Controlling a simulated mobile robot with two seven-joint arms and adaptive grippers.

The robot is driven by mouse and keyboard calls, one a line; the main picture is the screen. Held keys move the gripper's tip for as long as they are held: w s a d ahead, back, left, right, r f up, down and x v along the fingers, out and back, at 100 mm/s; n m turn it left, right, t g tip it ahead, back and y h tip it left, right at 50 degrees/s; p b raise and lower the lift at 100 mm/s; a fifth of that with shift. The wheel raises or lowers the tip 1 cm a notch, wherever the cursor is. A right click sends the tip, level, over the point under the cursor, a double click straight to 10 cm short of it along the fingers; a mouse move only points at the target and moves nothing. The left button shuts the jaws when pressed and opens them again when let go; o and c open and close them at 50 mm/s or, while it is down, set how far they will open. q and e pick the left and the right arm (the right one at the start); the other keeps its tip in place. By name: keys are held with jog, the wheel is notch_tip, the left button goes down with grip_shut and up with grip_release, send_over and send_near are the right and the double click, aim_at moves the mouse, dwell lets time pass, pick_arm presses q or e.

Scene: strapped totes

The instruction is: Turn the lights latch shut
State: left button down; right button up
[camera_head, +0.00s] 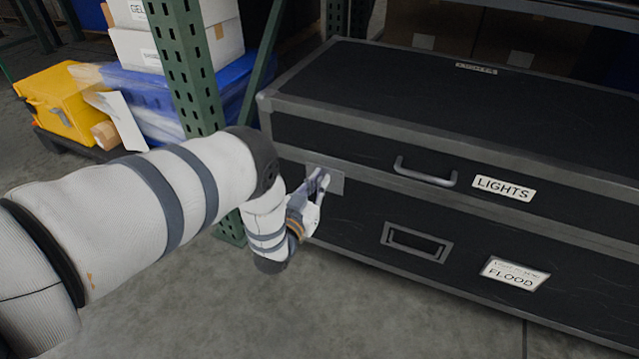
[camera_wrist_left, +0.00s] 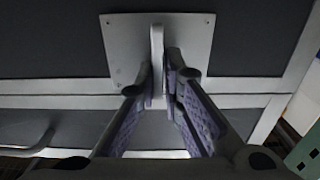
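The black lights case (camera_head: 400,110) has grey metal edging and a white LIGHTS label (camera_head: 504,188) on its front. The lights latch (camera_wrist_left: 157,45) is a light grey upright tab on a square plate with screws, spanning the lid seam. Its plate also shows in the head view (camera_head: 337,184) near the case's left front corner. My left gripper (camera_head: 320,179) is at the latch, and in the left wrist view its fingertips (camera_wrist_left: 158,78) are on either side of the tab, closed on it. The tab's lower end is partly hidden between the fingers. My right gripper is not in view.
The case front has a raised lid handle (camera_head: 426,172), a recessed handle (camera_head: 416,242) and a FLOOD label (camera_head: 514,273). A green perforated rack post (camera_head: 184,65) stands left of the case. A yellow case (camera_head: 62,103) sits farther left. The floor in front is clear.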

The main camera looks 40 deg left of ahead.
pick_arm(q)
jog(key=shift+d+f+m, duration=0.15)
jog(key=shift+d+m, duration=0.2)
jog(key=shift+m, duration=0.45)
jog(key=m, duration=0.4)
jog(key=d+m, duration=0.1)
jog(key=m, duration=0.2)
jog(key=shift+f, duration=0.3)
jog(key=shift+d+f+m, duration=0.1)
jog(key=shift+f+m, duration=0.05)
jog(key=shift+m, duration=0.9)
jog(key=shift+d+f+m, duration=0.1)
jog(key=shift+f+m, duration=0.05)
jog(key=shift+m, duration=0.9)
jog(key=shift+f+m, duration=0.1)
jog(key=shift+m, duration=0.7)
jog(key=shift+a+f+m+b, duration=0.15)
jog(key=shift+m+b, duration=0.15)
jog(key=shift+m, duration=0.65)
jog(key=shift+f+m+b, duration=0.1)
jog(key=shift+m+b, duration=0.15)
jog(key=shift+m, duration=0.7)
dwell(1.4)
